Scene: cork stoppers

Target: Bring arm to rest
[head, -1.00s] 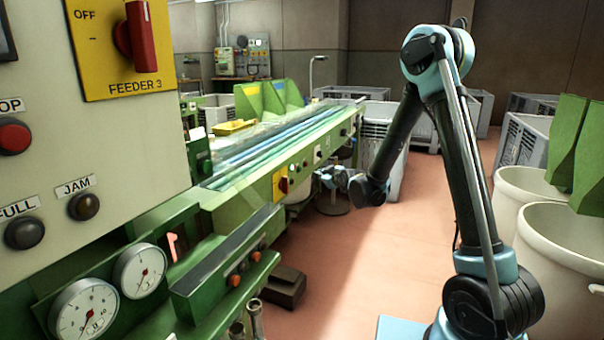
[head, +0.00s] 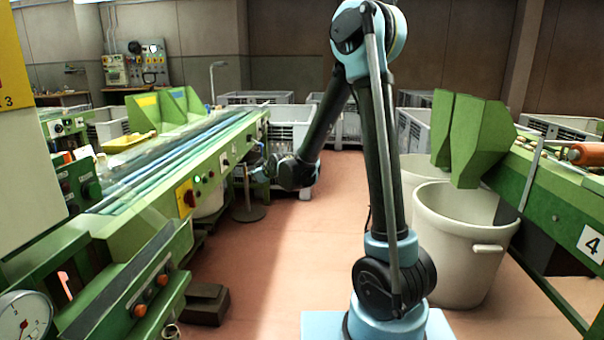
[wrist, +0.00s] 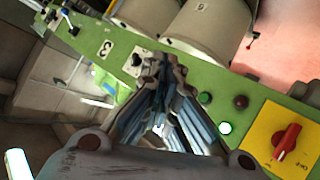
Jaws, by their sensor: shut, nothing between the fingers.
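My arm stands bent at the elbow in the head view, its forearm hanging down to the left. My gripper (head: 262,170) is at its end, small in that view, in front of the green conveyor's (head: 135,178) side. In the wrist view my gripper (wrist: 160,66) has its fingers together, with nothing held between them. Behind the fingers is a green machine beam (wrist: 190,75) with buttons and a yellow plate with a red knob (wrist: 285,142). I cannot tell the exact gap between fingertips and beam.
A control cabinet (head: 25,170) and dial gauge (head: 22,315) are close at the left. Large pale bins (head: 460,250), green chutes (head: 480,140) and another green machine (head: 560,205) stand at the right. Grey crates (head: 292,128) are behind. The reddish floor between is open.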

